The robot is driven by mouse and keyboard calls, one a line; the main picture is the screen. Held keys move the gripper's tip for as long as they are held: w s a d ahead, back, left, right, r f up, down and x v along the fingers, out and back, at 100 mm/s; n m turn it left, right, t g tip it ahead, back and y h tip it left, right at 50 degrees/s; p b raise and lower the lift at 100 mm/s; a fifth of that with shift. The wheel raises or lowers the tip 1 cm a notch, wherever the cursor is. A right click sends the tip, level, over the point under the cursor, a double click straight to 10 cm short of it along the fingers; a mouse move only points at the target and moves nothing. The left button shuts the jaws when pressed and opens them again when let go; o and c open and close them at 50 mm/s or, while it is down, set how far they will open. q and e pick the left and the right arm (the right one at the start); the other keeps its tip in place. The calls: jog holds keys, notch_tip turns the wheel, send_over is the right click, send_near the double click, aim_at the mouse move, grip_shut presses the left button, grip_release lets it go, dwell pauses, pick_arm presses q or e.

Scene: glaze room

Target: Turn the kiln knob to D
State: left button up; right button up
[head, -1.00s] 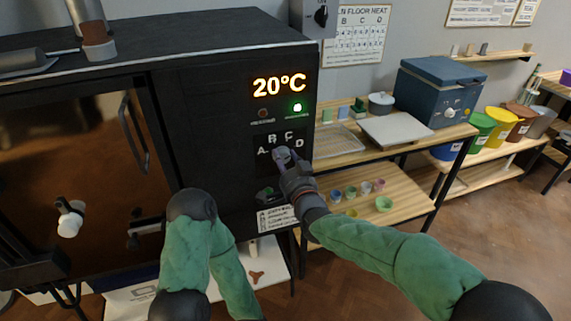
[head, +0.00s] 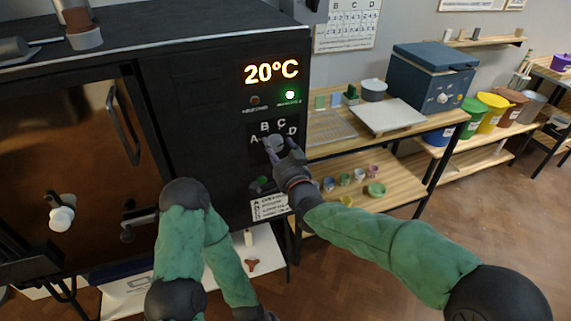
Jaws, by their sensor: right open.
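The kiln knob (head: 276,142) is a grey dial on the black kiln front, under the letters A, B, C and D (head: 291,131). It is partly hidden by my right gripper, and I cannot tell which letter it points to. My right gripper (head: 279,148) is open at the knob, one finger at its lower left and the other at its right. I cannot tell whether the fingers touch it. My left arm hangs at the lower middle, its hand cut off by the bottom edge.
The kiln display (head: 271,71) reads 20°C above a dark lamp and a lit green lamp (head: 290,95). The kiln door handle (head: 123,123) is at left. A wooden shelf (head: 398,160) with small cups stands close to the right of the kiln.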

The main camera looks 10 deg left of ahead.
jog(key=v, duration=1.1)
jog(key=shift+f, duration=0.1)
jog(key=d+f+g+h+p, duration=0.15)
jog(key=d+f, duration=0.25)
jog(key=f, duration=0.5)
jog(key=d+f+g+h, duration=0.2)
jog(key=d+f+g, duration=0.15)
jog(key=f, duration=0.65)
jog(key=d+f+g+h, duration=0.2)
jog(key=d+f, duration=0.3)
jog(key=f, duration=0.4)
jog(key=s+d+f+g+p, duration=0.1)
jog(key=s+d+f+g, duration=0.2)
jog(key=s+f, duration=0.6)
jog(key=s+d+f+g+p, duration=0.1)
jog(key=s+d+f+g, duration=0.3)
jog(key=s+f, duration=0.5)
jog(key=s+d, duration=0.1)
jog(key=s, duration=0.2)
jog(key=shift+s+d+g, duration=0.3)
jog(key=shift+s, duration=0.1)
jog(key=shift+f+h, duration=0.1)
jog(key=shift+h, duration=0.15)
